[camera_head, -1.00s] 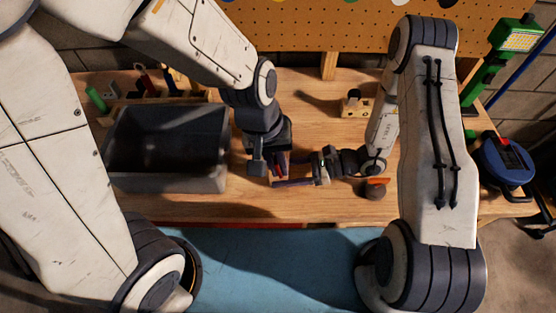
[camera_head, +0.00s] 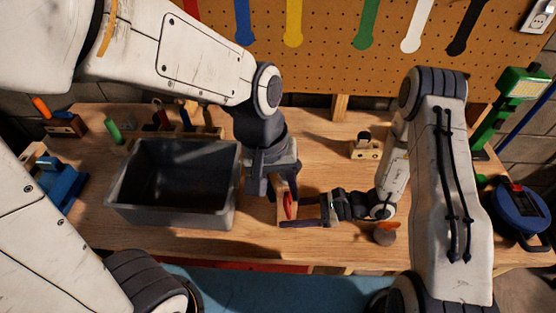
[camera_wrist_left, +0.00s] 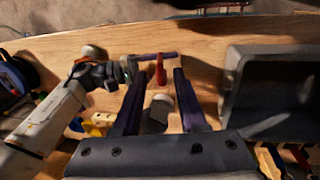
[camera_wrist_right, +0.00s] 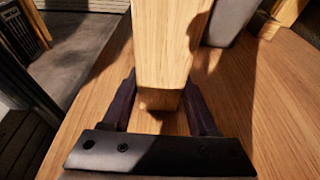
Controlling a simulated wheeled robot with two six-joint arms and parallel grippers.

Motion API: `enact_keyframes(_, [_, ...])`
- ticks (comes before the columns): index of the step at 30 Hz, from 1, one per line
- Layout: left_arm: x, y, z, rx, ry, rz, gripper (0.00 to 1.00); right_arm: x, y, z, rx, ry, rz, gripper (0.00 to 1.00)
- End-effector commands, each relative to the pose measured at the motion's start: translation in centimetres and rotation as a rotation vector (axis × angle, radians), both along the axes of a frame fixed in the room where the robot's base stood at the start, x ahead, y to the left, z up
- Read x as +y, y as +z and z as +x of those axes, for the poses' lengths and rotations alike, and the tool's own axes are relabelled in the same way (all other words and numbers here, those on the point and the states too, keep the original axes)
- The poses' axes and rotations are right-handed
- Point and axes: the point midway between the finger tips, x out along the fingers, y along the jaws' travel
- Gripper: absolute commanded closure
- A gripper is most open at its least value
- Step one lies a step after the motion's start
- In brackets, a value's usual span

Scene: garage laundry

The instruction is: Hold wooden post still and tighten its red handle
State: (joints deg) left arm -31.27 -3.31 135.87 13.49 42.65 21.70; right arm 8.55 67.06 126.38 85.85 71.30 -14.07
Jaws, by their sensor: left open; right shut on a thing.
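The wooden post (camera_head: 281,192) stands on the workbench near its front edge, partly hidden by my left wrist. Its red handle (camera_head: 288,206) shows low on its right side. My right gripper (camera_wrist_right: 160,92) is shut on the post from the right; the post's pale wood (camera_wrist_right: 168,45) fills the space between its fingers. My left gripper (camera_wrist_left: 159,75) is open above the post. In the left wrist view the red handle (camera_wrist_left: 160,72) appears between its open fingertips, not clasped. In the head view the left fingers are largely hidden by the wrist.
A grey bin (camera_head: 130,215) stands just left of the post. A small wooden block holder (camera_head: 365,150) is behind, and a round dark object with an orange part (camera_head: 385,235) lies near the right forearm. A blue reel (camera_head: 521,212) is far right. Pegboard stands behind.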

Motion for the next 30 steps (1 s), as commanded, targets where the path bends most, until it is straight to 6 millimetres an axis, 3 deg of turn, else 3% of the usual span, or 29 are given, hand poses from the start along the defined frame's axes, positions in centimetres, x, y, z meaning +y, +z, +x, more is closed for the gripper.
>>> enact_keyframes(3, [0.4,2.6,0.1,-0.006,0.002,-0.003,0.59,0.0,0.0,0.0,0.0,0.0,0.0,0.71])
enact_keyframes(10, [1.0,5.3,0.0,-0.002,0.0,0.0,0.59,0.0,0.0,0.0,0.0,0.001,0.0,0.71])
enact_keyframes(25, [1.3,6.7,0.1,-0.002,0.0,0.002,0.59,0.0,0.0,0.0,0.0,0.001,0.0,0.71])
enact_keyframes(30, [1.1,5.8,-0.1,0.004,-0.002,0.004,0.59,0.0,0.0,0.0,0.0,0.001,0.001,0.71])
